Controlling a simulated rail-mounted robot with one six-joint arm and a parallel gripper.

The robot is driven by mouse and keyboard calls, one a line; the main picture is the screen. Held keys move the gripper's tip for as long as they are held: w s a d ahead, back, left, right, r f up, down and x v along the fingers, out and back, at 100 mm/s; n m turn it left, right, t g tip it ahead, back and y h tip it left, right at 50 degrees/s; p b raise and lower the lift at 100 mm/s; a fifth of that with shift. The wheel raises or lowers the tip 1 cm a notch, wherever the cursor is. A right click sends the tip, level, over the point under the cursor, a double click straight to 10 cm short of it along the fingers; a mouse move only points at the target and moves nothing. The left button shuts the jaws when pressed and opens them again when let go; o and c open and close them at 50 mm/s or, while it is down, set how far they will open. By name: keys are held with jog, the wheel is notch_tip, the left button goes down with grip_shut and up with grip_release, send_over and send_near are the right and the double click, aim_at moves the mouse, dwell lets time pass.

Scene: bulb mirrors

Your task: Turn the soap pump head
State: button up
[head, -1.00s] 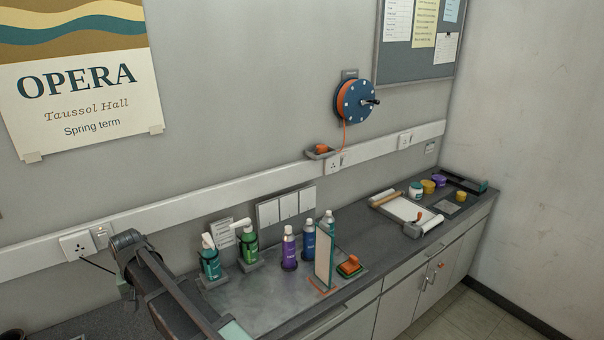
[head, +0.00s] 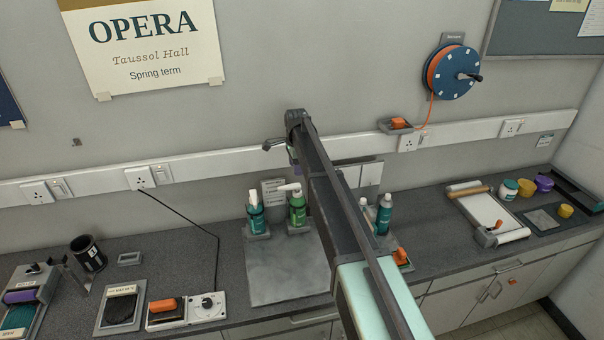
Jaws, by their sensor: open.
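Two pump bottles stand side by side near the wall. The left one is a teal bottle (head: 256,218) with a white pump head (head: 252,197). The right one is a green bottle (head: 297,210) with a white pump head (head: 289,187) whose spout points left. Each stands in a grey holder. I cannot tell which one is the soap. My gripper (head: 271,144) is open and small in view, above the bottles and close to the wall trunking. It appears apart from both pump heads. My arm crosses the right-centre and hides part of the counter.
A grey mat (head: 285,270) lies in front of the bottles. A black cup (head: 88,254) and a white device with a dial (head: 207,305) are on the left. A roller tray (head: 487,211) lies at right.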

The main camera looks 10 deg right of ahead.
aim_at(297, 185)
jog(key=shift+f+b, duration=3.5)
jog(key=shift+f, duration=0.35)
jog(key=shift+c, duration=0.2)
jog(key=c, duration=0.7)
